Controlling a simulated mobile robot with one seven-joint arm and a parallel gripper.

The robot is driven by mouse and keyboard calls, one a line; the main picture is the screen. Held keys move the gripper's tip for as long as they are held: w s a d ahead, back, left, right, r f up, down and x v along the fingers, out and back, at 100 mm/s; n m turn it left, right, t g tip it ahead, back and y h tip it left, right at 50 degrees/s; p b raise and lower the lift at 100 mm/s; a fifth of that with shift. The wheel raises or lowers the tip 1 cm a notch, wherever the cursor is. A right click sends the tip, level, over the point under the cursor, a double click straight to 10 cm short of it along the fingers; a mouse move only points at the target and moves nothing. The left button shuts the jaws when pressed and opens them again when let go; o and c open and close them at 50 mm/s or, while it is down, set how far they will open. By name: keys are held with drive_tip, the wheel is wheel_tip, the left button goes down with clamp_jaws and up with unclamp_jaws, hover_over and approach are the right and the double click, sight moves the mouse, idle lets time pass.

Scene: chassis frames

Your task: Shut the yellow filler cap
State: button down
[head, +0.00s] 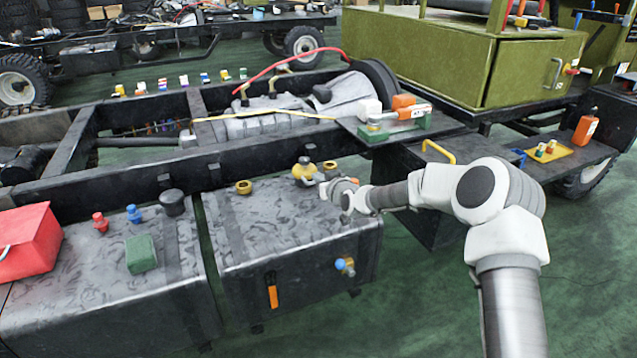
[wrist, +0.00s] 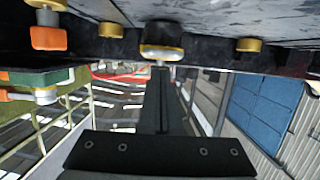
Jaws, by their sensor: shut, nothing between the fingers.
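The yellow filler cap (head: 304,172) sits on top of the dark fuel tank (head: 290,222), near its back edge. Its lid position is too small to make out. In the wrist view, which is upside down, a yellow-rimmed fitting with a dark middle (wrist: 161,50) is just beyond the tips of my gripper (wrist: 160,72) and looks like the filler cap. My gripper is shut with nothing in it.
Other yellow fittings stand on the tank, one to the left (head: 243,187) and one behind (head: 329,166). A black cap (head: 172,202), red and blue fittings and a green block (head: 141,254) are on the left tank. The chassis rail (head: 130,180) runs behind.

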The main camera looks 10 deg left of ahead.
sight(327, 214)
drive_tip(key=s+d+f, duration=0.1)
drive_tip(key=s+d+f+p, duration=0.1)
drive_tip(key=s+f, duration=0.1)
drive_tip(key=s+d+f+p, duration=0.1)
drive_tip(key=s+f, duration=0.1)
drive_tip(key=shift+d+f, duration=0.15)
drive_tip(key=shift+d, duration=0.1)
drive_tip(key=s+d+r+m+g+h, duration=0.15)
drive_tip(key=s+d+r+h, duration=0.25)
drive_tip(key=s+d+r, duration=0.55)
drive_tip(key=s+d+r+g+h, duration=0.25)
drive_tip(key=s+d+r, duration=0.35)
drive_tip(key=d+r, duration=0.5)
drive_tip(key=s+d+r+m+g+h, duration=0.1)
drive_tip(key=s+d+r+m, duration=0.2)
drive_tip(key=s, duration=1.1)
drive_tip(key=s+d+r+m+g+h, duration=0.1)
drive_tip(key=s+d+m+h, duration=0.15)
drive_tip(key=s+d, duration=0.75)
drive_tip(key=s+a+r+p, duration=0.2)
drive_tip(key=r+p, duration=1.1)
drive_tip(key=s+a+r+y+p, duration=0.1)
drive_tip(key=s+a+r+p, duration=0.1)
drive_tip(key=r+p, duration=1.1)
drive_tip(key=shift+f, duration=0.1)
